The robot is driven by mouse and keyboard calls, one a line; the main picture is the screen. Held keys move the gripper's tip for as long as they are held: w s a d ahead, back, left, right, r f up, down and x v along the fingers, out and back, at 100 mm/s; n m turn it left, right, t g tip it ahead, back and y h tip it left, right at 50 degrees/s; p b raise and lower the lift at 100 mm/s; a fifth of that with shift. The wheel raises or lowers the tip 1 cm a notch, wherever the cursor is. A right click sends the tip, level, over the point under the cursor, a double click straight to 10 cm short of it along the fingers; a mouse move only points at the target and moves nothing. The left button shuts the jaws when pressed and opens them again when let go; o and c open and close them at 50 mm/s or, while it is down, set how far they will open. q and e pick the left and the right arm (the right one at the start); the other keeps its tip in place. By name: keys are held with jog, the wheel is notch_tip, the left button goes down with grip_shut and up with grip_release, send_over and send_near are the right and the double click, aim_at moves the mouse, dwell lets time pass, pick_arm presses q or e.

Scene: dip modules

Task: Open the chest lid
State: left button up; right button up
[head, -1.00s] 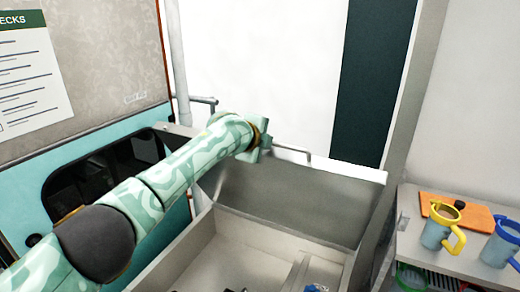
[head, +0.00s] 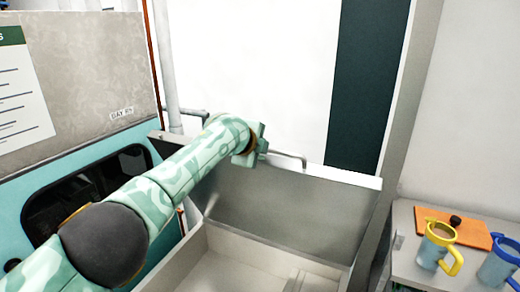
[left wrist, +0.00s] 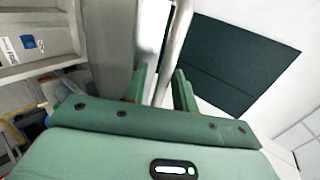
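The grey chest lid (head: 280,205) stands raised at a steep tilt at the back of the open chest (head: 245,262) in the head view. A bar handle (head: 290,156) runs along its top edge. My left gripper (head: 256,146) is at the left end of this handle. In the left wrist view, the left gripper's two green fingers (left wrist: 160,88) stand apart, with a pale bar between them and visible gaps. I cannot tell whether they touch the handle. The lid also shows in the left wrist view (left wrist: 108,45). My right gripper is not in view.
A side shelf at right holds a yellow-rimmed mug (head: 437,247), a blue-rimmed mug (head: 500,264) and an orange board (head: 470,232). A teal machine (head: 50,190) stands at left. A pale pipe (head: 165,65) rises behind my left arm.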

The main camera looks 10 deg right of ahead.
pick_arm(q)
jog(key=shift+r, duration=0.1)
jog(key=b+v, duration=0.5)
jog(key=v, duration=1.1)
jog(key=shift+s+a, duration=0.1)
